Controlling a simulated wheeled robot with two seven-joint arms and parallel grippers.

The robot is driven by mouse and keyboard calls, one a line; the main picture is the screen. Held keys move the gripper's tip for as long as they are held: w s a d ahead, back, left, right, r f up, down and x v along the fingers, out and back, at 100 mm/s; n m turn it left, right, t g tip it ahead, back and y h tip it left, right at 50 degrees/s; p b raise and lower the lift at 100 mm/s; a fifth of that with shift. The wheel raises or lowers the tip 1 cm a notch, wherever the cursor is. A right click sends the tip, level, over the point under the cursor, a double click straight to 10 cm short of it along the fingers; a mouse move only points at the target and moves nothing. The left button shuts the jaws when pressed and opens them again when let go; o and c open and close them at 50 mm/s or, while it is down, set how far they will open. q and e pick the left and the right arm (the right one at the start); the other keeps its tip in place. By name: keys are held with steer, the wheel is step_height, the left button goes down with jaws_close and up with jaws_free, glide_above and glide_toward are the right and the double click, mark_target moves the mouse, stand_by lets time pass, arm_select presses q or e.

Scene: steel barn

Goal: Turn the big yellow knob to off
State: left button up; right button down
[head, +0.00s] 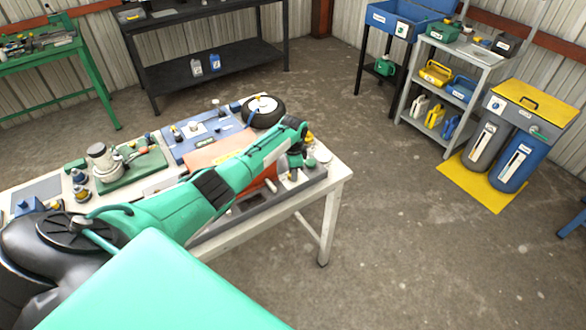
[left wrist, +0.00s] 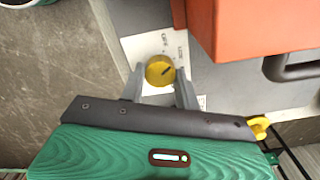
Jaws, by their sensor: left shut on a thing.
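The big yellow knob (left wrist: 158,64) sits on a white label plate (left wrist: 141,46) in the left wrist view. A dark mark on its face points to the upper right. Small print on the plate is too blurred to read surely. My left gripper (left wrist: 160,76) has a finger on each side of the knob and is shut on it. In the head view my left gripper (head: 294,166) is at the right end of the white workbench (head: 335,172), and I cannot make out the knob there. My right gripper is not in view.
An orange case (left wrist: 245,32) with a dark handle stands close right of the knob. The bench also holds a wheel (head: 264,111), a blue board (head: 190,149) and a green board (head: 140,168). Open floor lies to the right, before grey shelves (head: 480,62) and a yellow-topped unit (head: 525,104).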

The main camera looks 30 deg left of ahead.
arm_select(q)
steer(key=n+p, duration=0.1)
steer(key=n, duration=0.3)
steer(key=shift+r+p, duration=0.15)
steer(key=shift+p, duration=0.15)
steer(key=shift+n+p, duration=0.3)
steer(key=shift+n, duration=0.9)
steer(key=o, duration=1)
step_height(320, 180, up, 14)
steer(key=b, duration=0.2)
steer(key=shift+f+b, duration=0.2)
steer(key=shift+b, duration=0.15)
